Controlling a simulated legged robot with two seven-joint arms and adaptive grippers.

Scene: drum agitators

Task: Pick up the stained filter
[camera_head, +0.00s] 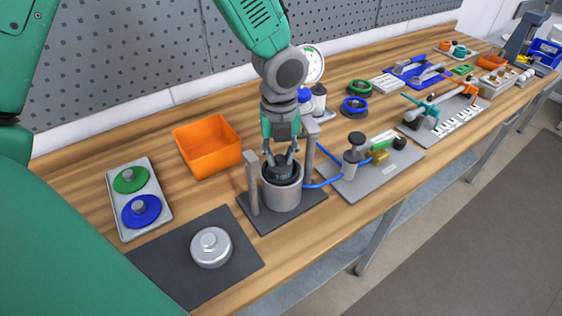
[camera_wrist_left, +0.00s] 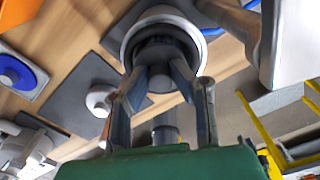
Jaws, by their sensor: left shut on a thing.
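A dark, nearly black filter (camera_head: 283,171) sits inside the grey metal cup (camera_head: 282,197) on a dark base plate. In the left wrist view the dark filter (camera_wrist_left: 161,82) shows between the fingers, inside the round rim of the cup (camera_wrist_left: 128,52). My left gripper (camera_head: 280,157) points straight down over the cup and is shut on the filter's top. Its fingers also show in the left wrist view (camera_wrist_left: 160,78). The filter's lower part is hidden in the cup. My right gripper is not in view.
Two grey posts (camera_head: 252,185) flank the cup. A silver lid (camera_head: 211,247) lies on a dark mat at the front left. An orange bin (camera_head: 207,146) stands behind left. A tray (camera_head: 138,199) holds green and blue discs. A blue hose (camera_head: 322,184) runs right.

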